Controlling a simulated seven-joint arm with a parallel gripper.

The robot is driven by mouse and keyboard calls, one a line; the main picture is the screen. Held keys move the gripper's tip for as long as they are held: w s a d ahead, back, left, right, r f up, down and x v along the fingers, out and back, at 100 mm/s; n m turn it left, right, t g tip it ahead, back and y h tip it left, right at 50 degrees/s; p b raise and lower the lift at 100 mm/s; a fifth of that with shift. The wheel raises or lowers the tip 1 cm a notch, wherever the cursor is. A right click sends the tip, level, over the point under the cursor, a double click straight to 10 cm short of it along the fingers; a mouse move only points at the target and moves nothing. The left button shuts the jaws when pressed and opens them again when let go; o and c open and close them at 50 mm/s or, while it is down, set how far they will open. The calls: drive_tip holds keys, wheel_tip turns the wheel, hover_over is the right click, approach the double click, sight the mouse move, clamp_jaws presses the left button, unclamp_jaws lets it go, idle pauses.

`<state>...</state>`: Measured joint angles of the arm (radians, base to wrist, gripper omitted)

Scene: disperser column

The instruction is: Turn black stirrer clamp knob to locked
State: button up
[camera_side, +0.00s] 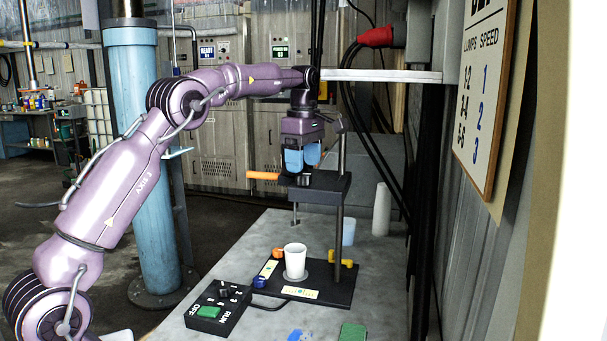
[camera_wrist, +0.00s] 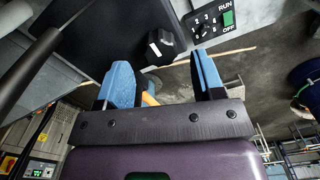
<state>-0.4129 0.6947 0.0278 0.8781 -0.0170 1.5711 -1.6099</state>
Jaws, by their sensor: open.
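The black clamp knob (camera_wrist: 160,45) shows in the wrist view with a white mark on its face. It sits on the edge of the dark stirrer head (camera_wrist: 105,35), which also shows in the side view (camera_side: 325,190). My gripper (camera_wrist: 162,68) is open, its two blue fingers apart and nothing between them. The knob appears beyond the fingertips, in line with the gap, and I see no contact. In the side view my gripper (camera_side: 302,160) points down just above the head.
An orange handle (camera_side: 263,175) sticks out left of the head. Below, a white cup (camera_side: 295,262) stands on the black base plate (camera_side: 335,290), with a yellow knob (camera_side: 341,262) beside it. A control box (camera_side: 218,308) with a dial and green switch sits front left. The column stands right.

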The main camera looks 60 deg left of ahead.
sight(303, 179)
drive_tip(key=shift+f, duration=1.7)
drive_tip(key=c, duration=0.9)
